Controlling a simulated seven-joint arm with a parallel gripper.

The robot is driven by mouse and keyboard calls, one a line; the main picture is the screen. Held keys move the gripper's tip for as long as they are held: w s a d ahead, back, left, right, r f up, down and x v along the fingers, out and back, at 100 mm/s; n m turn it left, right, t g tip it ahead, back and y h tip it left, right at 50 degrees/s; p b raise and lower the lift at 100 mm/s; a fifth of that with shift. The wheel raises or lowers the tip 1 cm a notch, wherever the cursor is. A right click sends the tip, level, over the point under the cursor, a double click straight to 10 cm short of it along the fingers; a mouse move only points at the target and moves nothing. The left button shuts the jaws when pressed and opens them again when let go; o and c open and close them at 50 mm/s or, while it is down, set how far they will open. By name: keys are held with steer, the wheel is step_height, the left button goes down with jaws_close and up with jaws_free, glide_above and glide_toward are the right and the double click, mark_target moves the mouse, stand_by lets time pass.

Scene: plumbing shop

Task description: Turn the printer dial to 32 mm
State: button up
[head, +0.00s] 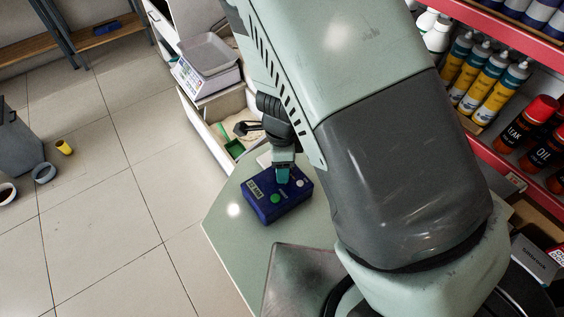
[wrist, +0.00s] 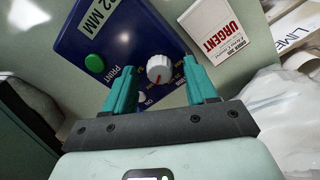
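The printer is a dark blue box (head: 265,207) on the pale green table top in the head view. It also fills the upper middle of the wrist view (wrist: 75,42). Its white ribbed dial (wrist: 160,68) carries a red pointer mark; the marks around it are too small to read. A label (wrist: 95,62) on the box shows part of "32 MM". A green button (wrist: 94,61) sits beside the label. My gripper (wrist: 155,75) has its teal fingers apart, one on each side of the dial, with visible gaps. In the head view my gripper (head: 283,176) is over the box and hides part of its top.
A white card marked "URGENT" (wrist: 215,30) lies beside the box. A scale (head: 208,62) and an open drawer (head: 222,128) stand behind the table. Shelves with bottles (head: 490,92) are on the right. The table's left part (head: 232,222) is clear.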

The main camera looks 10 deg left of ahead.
step_height(320, 180, up, 11)
stand_by(0.7)
steer(key=shift+f, duration=0.1)
